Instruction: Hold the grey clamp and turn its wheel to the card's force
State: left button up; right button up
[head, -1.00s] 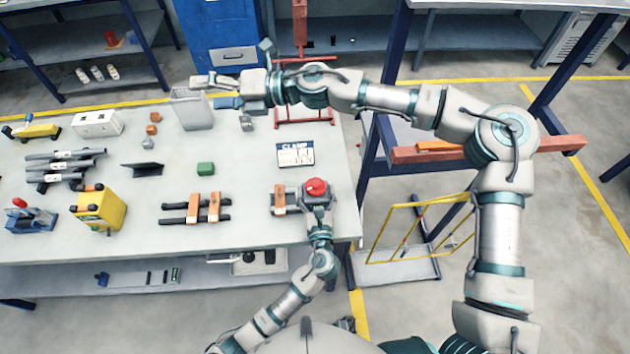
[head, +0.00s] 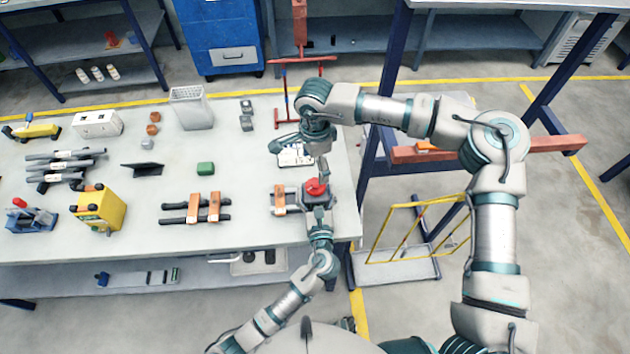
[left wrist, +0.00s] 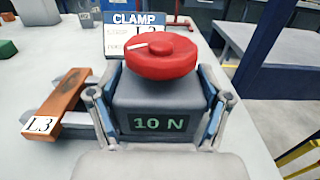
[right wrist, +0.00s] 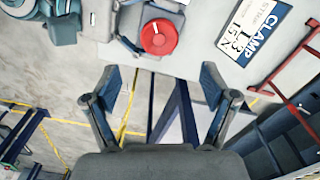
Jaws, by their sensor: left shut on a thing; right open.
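The grey clamp (head: 308,200) has a red wheel (head: 316,186) on top with a white mark. Its display reads 10 N in the left wrist view (left wrist: 158,123). My left gripper (left wrist: 158,100) is shut on the clamp's body, one finger on each side. The card (right wrist: 254,32) reads CLAMP, L3 and 15 N in the right wrist view; in the head view (head: 290,160) my right arm partly covers it. My right gripper (right wrist: 166,82) is open and empty. In the head view it points down just behind the wheel, and I cannot tell whether it touches.
An orange-brown block (left wrist: 68,100) labelled L3 lies across dark bars left of the clamp. More bars with orange blocks (head: 203,207), a green block (head: 205,168) and a yellow device (head: 100,210) are further left. The table's right edge is close to the clamp.

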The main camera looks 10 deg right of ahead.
aim_at(315, 185)
notch_tip(315, 185, down, 9)
jog(key=shift+r, duration=0.15)
jog(key=c, duration=1.2)
